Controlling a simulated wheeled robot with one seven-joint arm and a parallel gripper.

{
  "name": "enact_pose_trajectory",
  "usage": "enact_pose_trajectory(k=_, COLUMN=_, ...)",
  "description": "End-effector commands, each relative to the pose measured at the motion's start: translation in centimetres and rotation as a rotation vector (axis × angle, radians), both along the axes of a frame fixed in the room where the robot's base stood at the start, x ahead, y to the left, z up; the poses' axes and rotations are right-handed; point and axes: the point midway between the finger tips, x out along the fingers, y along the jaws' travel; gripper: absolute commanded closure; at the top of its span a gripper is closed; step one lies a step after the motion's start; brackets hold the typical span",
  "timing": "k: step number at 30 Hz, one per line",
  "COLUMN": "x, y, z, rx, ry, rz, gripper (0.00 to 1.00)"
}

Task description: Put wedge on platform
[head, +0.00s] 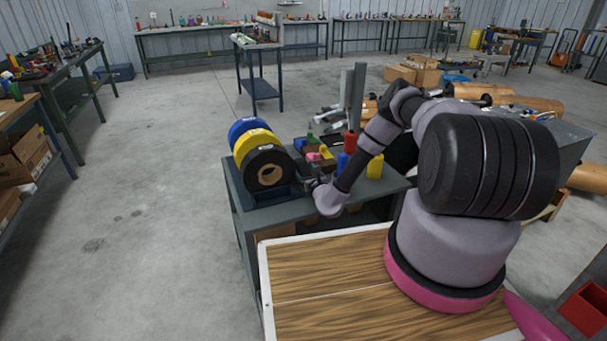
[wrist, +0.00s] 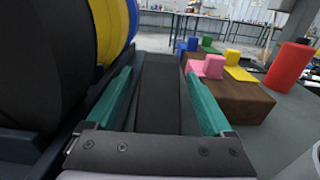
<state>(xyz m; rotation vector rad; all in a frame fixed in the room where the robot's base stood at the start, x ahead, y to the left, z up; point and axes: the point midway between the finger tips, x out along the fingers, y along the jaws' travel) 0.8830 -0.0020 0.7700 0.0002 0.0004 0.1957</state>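My gripper (wrist: 158,75) shows two teal fingers set wide apart in the wrist view. A dark grey slab (wrist: 158,92) lies between them, with gaps visible at its sides; I cannot tell what it is. Right of the fingers stands a brown block (wrist: 238,102), perhaps the platform. On and beside it are stepped, wedge-like pieces: pink (wrist: 207,66), yellow (wrist: 240,73), green (wrist: 207,46) and blue (wrist: 187,45). In the head view my gripper (head: 311,183) is small and partly hidden by my wrist, between the rolls and the coloured pieces (head: 316,157).
Blue, yellow and black rolls (head: 268,172) stand in a holder left of my gripper, close to its left finger. A red cylinder (wrist: 290,67) and a yellow bottle (head: 375,167) stand to the right. The grey table (head: 250,219) has a bare front-left strip.

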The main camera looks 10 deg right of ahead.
Motion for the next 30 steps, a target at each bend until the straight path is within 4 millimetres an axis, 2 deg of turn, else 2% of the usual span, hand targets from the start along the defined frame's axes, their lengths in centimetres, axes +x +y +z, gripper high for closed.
enact_pose_trajectory(k=1, x=0.0, y=0.0, z=0.0, rx=0.0, ry=0.0, rz=0.0, gripper=0.37)
enact_pose_trajectory(k=6, x=0.0, y=0.0, z=0.0, rx=0.0, ry=0.0, rz=0.0, gripper=1.0)
enact_pose_trajectory(k=14, x=0.0, y=0.0, z=0.1, rx=0.0, ry=-0.001, rz=0.0, gripper=1.0)
enact_pose_trajectory(k=17, x=0.0, y=0.0, z=0.9, rx=0.0, ry=-0.002, rz=0.001, gripper=1.0)
enact_pose_trajectory(k=30, x=0.0, y=0.0, z=9.0, rx=0.0, ry=-0.003, rz=0.002, gripper=1.0)
